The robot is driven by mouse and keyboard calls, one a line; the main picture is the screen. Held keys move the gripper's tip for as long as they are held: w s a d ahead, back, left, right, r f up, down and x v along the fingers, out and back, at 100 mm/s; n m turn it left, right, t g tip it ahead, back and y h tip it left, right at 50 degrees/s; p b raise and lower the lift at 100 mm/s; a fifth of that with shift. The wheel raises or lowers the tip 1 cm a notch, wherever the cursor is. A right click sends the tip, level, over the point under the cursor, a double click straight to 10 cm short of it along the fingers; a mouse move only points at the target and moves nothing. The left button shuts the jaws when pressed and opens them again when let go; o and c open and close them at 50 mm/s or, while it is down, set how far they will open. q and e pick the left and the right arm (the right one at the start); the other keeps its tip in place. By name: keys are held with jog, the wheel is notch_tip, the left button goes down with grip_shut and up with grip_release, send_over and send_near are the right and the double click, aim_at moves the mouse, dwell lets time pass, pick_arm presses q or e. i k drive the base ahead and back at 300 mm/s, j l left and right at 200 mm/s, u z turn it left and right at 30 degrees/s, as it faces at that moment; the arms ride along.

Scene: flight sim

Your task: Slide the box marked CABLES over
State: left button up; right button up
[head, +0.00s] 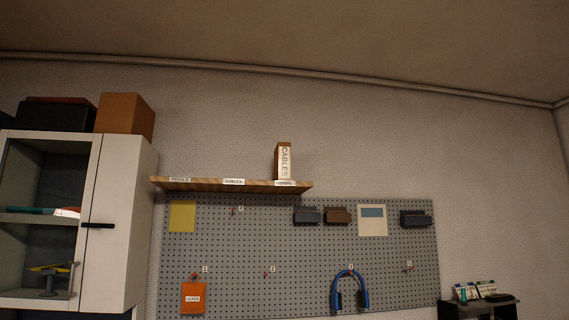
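The box marked CABLES (285,161) is a narrow, upright box with brown sides and a white label reading CABLES vertically. It stands near the right end of the wooden wall shelf (205,186). The shelf's front edge carries several labels: a left one (180,179) that seems to read PEDALS, a middle CABLES label (234,182), and a right label (285,183) too small to read surely. The box stands above the right label. The rest of the shelf top looks empty. Neither gripper is in view.
A white cabinet (125,220) stands left, with a brown box (125,114) on top. A dark stand (479,308) is at lower right.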

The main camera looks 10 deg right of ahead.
aim_at(282, 153)
jog(key=i+j, duration=0.35)
jog(key=i, duration=0.25)
jog(key=i+j+z, duration=0.1)
jog(key=i+j, duration=0.25)
jog(key=i, duration=0.25)
jog(key=i+j, duration=0.35)
jog(key=i, duration=0.2)
jog(key=i+j, duration=0.4)
jog(key=i, duration=0.2)
jog(key=z, duration=0.05)
